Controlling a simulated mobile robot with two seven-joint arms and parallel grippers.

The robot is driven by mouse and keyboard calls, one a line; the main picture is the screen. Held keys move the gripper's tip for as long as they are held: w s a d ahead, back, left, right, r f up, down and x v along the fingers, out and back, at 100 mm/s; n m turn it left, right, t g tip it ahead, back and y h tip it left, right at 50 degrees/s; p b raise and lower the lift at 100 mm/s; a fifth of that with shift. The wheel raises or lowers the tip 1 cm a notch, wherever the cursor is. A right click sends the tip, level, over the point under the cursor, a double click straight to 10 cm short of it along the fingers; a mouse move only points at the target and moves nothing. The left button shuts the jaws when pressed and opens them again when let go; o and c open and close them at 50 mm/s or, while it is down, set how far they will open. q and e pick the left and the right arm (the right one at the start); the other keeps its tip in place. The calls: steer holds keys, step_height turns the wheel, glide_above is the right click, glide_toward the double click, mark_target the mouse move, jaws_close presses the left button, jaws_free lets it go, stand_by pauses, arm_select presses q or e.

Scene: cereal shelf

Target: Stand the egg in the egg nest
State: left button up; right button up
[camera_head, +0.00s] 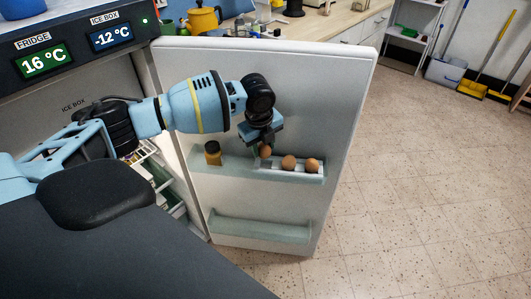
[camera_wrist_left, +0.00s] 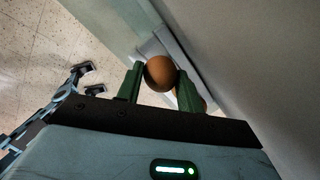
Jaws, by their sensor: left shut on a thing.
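A brown egg (camera_head: 265,150) is between the fingers of my left gripper (camera_head: 264,148), just above the left end of the egg nest (camera_head: 300,171). The nest is a pale rack on the upper door shelf. Two other brown eggs, a middle one (camera_head: 288,162) and a right one (camera_head: 312,165), stand in it. In the left wrist view the held egg (camera_wrist_left: 160,73) sits between the green fingertips, and part of another egg shows behind the right finger. I cannot tell whether the held egg touches the nest. My right gripper is not in view.
The fridge door (camera_head: 335,110) stands open. A jar with a dark lid (camera_head: 213,154) stands left of the nest on the same shelf. The lower door shelf (camera_head: 262,229) looks empty. Open floor (camera_head: 420,190) lies to the right.

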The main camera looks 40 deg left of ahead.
mark_target(265, 153)
arm_select(q)
steer(key=shift+w, duration=0.25)
steer(key=shift+w+d+f, duration=0.1)
steer(key=shift+w+f, duration=0.05)
steer(key=shift+f, duration=1.6)
steer(key=shift+f, duration=0.45)
steer(key=o, duration=1)
steer(key=shift+r, duration=0.15)
